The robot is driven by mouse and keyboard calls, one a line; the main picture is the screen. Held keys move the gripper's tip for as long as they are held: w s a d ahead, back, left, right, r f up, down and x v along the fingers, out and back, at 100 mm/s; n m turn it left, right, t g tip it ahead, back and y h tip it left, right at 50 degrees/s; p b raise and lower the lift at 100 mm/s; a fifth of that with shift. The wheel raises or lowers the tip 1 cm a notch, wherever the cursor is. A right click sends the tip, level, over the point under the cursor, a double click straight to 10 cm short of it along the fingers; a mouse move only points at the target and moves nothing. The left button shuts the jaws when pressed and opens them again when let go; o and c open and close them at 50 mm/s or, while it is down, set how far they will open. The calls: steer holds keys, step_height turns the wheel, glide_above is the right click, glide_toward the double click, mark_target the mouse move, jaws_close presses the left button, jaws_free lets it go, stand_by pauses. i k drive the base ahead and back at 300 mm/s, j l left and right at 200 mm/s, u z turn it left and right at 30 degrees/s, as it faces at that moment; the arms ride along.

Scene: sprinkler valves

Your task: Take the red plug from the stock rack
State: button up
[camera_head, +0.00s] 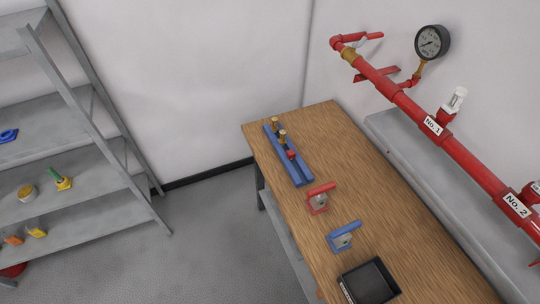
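A blue rack (301,176) lies lengthwise near the far left part of the wooden bench, and looks to be the stock rack. A small red piece (291,154), which looks like the red plug, sits in it around the middle. Two brass-coloured pieces stand in the rack beyond it, one at the far end (275,121) and one closer (282,135). The near part of the rack looks empty. My gripper is not in view, so its state does not show.
The bench (345,140) also carries a red-handled item (319,203), a blue-handled item (343,240) and a black tray (384,275). A red pipe (462,155) with a gauge (432,42) runs along the right wall. Grey shelves (90,165) stand left; the floor between is clear.

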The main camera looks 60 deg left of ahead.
mark_target(291, 154)
steer(key=u, duration=2.05)
steer(key=i+j+z, duration=0.25)
steer(key=i+j, duration=0.25)
steer(key=i, duration=0.15)
steer(key=i+j+z, duration=0.25)
steer(key=i+j, duration=0.35)
